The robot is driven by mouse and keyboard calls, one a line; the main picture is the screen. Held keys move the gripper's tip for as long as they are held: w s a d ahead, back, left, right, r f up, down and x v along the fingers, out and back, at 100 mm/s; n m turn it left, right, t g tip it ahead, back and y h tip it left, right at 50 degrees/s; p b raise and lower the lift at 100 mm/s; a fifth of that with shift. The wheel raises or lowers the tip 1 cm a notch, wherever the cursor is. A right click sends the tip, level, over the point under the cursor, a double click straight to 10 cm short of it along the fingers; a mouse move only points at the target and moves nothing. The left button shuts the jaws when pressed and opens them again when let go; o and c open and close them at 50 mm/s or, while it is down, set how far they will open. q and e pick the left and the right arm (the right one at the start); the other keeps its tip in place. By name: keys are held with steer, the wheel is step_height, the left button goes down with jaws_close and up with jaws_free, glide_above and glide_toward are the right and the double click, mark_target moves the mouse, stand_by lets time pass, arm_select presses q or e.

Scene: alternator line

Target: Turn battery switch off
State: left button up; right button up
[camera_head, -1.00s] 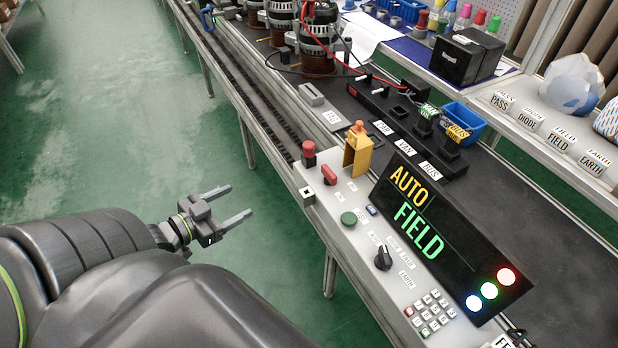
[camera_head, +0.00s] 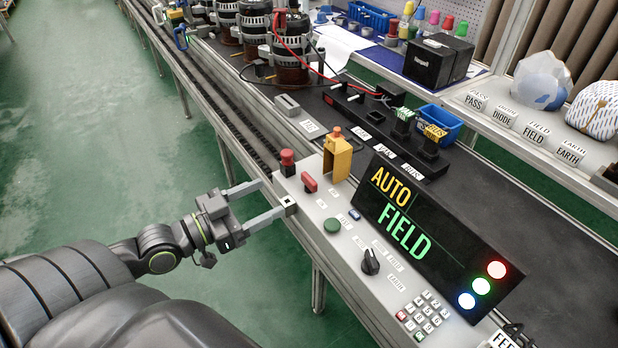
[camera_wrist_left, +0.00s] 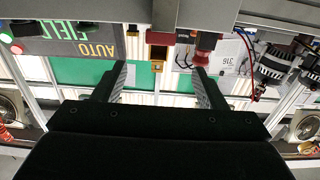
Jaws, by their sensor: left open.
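A red switch handle (camera_head: 309,183), which I take for the battery switch, stands on the light grey control panel (camera_head: 318,207) between a red mushroom button (camera_head: 287,161) and a green button (camera_head: 331,225). Its label is too small to read. My left gripper (camera_head: 276,196) is open and empty, with its fingertips at the panel's left edge, short of the handle. In the left wrist view the spread fingers (camera_wrist_left: 162,80) point toward the panel; the red handle (camera_wrist_left: 160,38) shows between them and the mushroom button (camera_wrist_left: 206,42) near the right finger. Contact with the panel cannot be told.
A yellow guard (camera_head: 337,158) stands behind the handle. The dark display (camera_head: 425,240) reads AUTO FIELD, with a black selector knob (camera_head: 370,261) and keypad (camera_head: 424,312) before it. Alternators (camera_head: 290,50) stand farther back. The floor left of the bench is free.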

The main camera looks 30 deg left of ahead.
mark_target(306, 179)
arm_select(q)
steer(key=x, duration=1)
steer(key=shift+w, duration=0.1)
steer(key=shift+w+d, duration=0.25)
steer(key=shift+w, duration=0.2)
